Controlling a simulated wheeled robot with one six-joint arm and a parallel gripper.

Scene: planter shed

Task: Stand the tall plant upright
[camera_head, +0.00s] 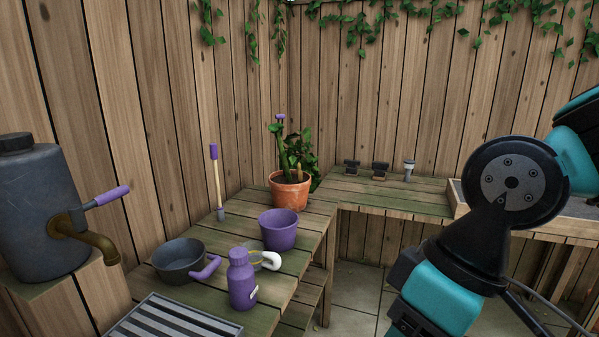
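A green leafy plant (310,153) grows in a terracotta pot (289,194) at the back corner of the wooden bench. The pot stands upright. Much of the foliage is bunched on the right and hangs beside the pot's right rim. A thick stem or stake rises on the left to a small purple top (280,117); I cannot tell if the plant is tied to it. My arm fills the right side of the view, well apart from the plant. No gripper fingers show.
A purple pot (278,230), a purple bottle (242,281), a dark pan (181,261) and a slatted tray (176,318) stand on the left bench. A purple-handled tool (215,170) leans at the wall. Small items sit on the back bench (385,195), which has bare boards.

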